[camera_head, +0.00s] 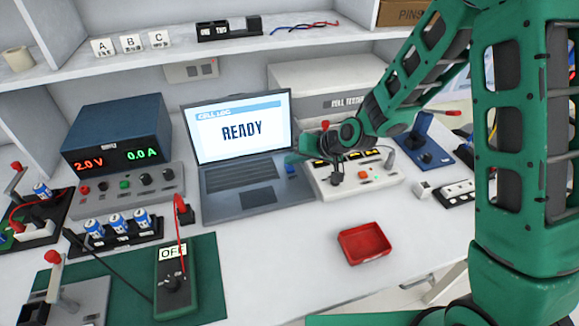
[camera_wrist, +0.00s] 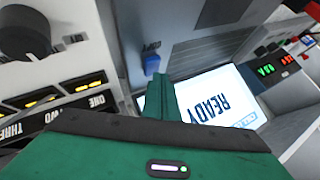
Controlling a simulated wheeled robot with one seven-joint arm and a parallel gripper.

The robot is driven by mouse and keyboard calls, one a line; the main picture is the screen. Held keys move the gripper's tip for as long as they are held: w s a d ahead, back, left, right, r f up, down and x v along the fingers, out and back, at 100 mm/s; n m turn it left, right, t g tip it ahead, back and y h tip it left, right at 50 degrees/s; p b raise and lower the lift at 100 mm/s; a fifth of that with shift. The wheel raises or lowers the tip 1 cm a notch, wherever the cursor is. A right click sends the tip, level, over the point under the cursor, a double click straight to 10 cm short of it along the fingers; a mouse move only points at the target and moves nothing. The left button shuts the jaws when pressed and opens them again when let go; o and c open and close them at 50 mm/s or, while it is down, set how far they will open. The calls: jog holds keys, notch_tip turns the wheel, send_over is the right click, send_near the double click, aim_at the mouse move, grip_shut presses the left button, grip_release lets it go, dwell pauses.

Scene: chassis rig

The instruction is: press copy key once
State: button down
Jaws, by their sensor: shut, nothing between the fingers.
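A small blue key (camera_head: 291,169) sits on the right side of the laptop's keyboard deck (camera_head: 258,197). In the wrist view the blue key (camera_wrist: 151,63) has a small upside-down label beside it, too small to read surely; it is the likely copy key. My gripper (camera_head: 293,158) is shut and empty, just behind and above the blue key in the head view. In the wrist view my gripper's fingertips (camera_wrist: 160,80) lie close below the key in the picture. Whether they touch it I cannot tell. The laptop screen (camera_head: 241,127) reads READY.
A power supply (camera_head: 117,135) stands to the left. A red tray (camera_head: 364,243) and a multimeter (camera_head: 176,283) lie in front. The white table between them is clear.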

aim_at(293, 168)
jog(key=shift+f, duration=0.45)
dwell(0.7)
jog(key=shift+r, duration=0.9)
jog(key=shift+r, duration=2.5)
